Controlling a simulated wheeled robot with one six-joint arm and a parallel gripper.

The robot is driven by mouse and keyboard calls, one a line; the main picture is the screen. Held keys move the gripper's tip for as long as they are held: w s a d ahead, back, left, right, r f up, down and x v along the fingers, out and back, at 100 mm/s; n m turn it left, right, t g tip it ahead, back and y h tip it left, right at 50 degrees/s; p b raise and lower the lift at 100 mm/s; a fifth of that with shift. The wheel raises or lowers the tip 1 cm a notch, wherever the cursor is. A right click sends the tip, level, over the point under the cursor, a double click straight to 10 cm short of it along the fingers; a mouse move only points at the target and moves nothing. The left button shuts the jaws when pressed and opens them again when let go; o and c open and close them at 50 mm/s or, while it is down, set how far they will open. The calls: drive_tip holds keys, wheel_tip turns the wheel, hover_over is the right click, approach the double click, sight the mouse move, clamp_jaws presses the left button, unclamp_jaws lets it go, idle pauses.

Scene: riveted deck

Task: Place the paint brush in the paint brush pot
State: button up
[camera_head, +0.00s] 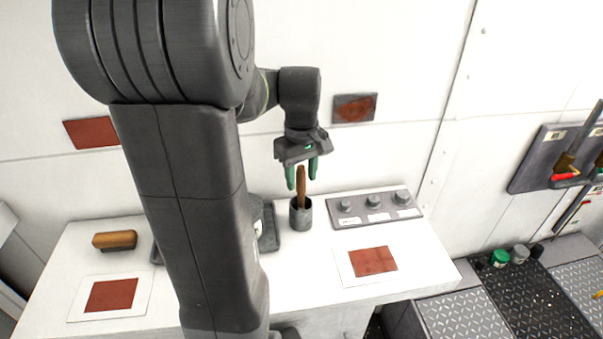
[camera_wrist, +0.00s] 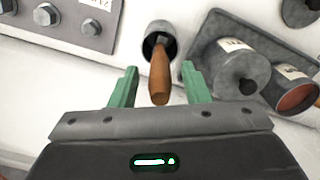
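The paint brush (camera_head: 301,187) stands nearly upright in the small grey paint brush pot (camera_head: 301,218) on the white table. Only its brown wooden handle shows; its lower end is hidden inside the pot. In the wrist view the brush handle (camera_wrist: 159,76) rises from the pot (camera_wrist: 158,32) towards the camera. My gripper (camera_head: 302,177) is above the pot, pointing down. Its green fingers are open on either side of the handle's upper end. In the wrist view there are gaps between the handle and both fingers.
A grey plate with several knobs (camera_head: 343,219) lies right of the pot. A tray holding cans (camera_wrist: 205,60) is close on the pot's other side. A card with a red swatch (camera_head: 373,261) lies in front. A brown wooden block (camera_head: 115,241) is at the left.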

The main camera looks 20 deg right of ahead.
drive_tip(key=shift+r, duration=0.1)
wheel_tip(320, 180, up, 12)
idle(0.6)
drive_tip(key=shift+r, duration=0.1)
